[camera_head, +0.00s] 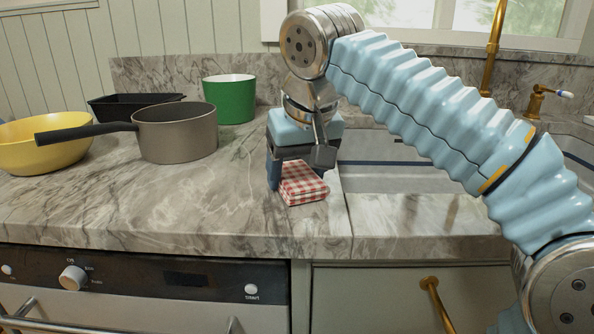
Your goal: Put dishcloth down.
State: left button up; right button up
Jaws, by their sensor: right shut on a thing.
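The dishcloth (303,187) is a folded red-and-white checked cloth. It is at the marble countertop (222,204), just left of the sink and near the counter's front. My right gripper (287,180) points down from above and is shut on the dishcloth's left part; one dark finger shows at the cloth's left side. The other finger is mostly hidden. The cloth's underside is hidden, so I cannot tell whether it touches the counter. My left gripper is not in view.
A grey saucepan (176,136), a yellow bowl (48,146), a black tray (120,106) and a green pot (229,100) stand on the left. The sink (395,178) lies to the right, with a brass faucet (492,55) behind. The counter between saucepan and cloth is clear.

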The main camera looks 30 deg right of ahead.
jog(key=shift+f, duration=0.2)
jog(key=o, duration=0.9)
jog(key=shift+a+f, duration=0.1)
jog(key=shift+o, duration=0.2)
jog(key=shift+r, duration=0.25)
jog(key=p+v, duration=0.3)
jog(key=v, duration=0.9)
jog(key=shift+p, duration=0.3)
